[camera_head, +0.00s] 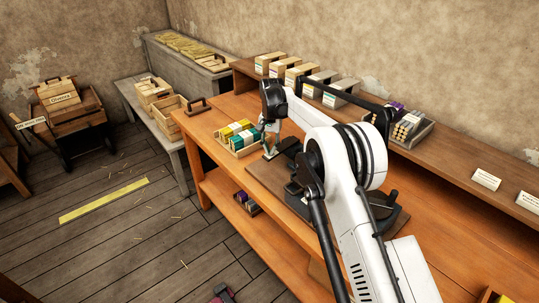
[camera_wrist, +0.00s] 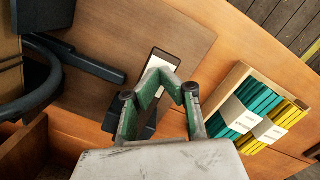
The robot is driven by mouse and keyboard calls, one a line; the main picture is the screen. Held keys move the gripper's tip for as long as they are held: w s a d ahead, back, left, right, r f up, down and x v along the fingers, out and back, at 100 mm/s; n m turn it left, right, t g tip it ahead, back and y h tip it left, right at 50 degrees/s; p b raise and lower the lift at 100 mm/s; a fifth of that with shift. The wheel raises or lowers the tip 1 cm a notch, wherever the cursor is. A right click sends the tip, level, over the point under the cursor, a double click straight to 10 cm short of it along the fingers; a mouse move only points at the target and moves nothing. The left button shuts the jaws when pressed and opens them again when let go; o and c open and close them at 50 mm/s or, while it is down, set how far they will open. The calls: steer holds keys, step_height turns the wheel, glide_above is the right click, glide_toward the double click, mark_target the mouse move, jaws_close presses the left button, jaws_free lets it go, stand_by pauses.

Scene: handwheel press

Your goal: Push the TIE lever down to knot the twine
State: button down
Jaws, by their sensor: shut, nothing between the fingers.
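No lettering reading TIE is legible in either view, so I cannot tell for sure which part is the lever. In the wrist view a dark flat piece with a pale label (camera_wrist: 153,62) lies just beyond my fingers, partly hidden by them. A black bar (camera_wrist: 95,66) reaches in from the left beside it. My gripper (camera_wrist: 172,80) is shut and empty, over the wooden board of the press. In the head view my gripper (camera_head: 270,151) is low over the bench, at the left end of the dark press, which my arm largely hides. No twine can be made out.
A wooden tray of green and yellow bundles (camera_head: 236,137) stands close left of my gripper; it is at the right in the wrist view. Boxes (camera_head: 300,70) line the back shelf. A tray of dark bundles (camera_head: 408,126) sits behind the press. The front bench edge looks clear.

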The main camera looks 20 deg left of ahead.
step_height(320, 180, down, 3)
steer(key=shift+r+b, duration=0.2)
steer(key=shift+b, duration=0.45)
steer(key=shift+r, duration=0.1)
steer(key=shift+w+a+r, duration=0.1)
steer(key=shift+w+r, duration=0.15)
steer(key=shift+w, duration=0.5)
steer(key=shift+w+a+r, duration=0.1)
steer(key=shift+w+r, duration=0.15)
steer(key=shift+w, duration=0.5)
step_height(320, 180, up, 8)
steer(key=shift+w+f, duration=0.25)
steer(key=shift+w, duration=0.1)
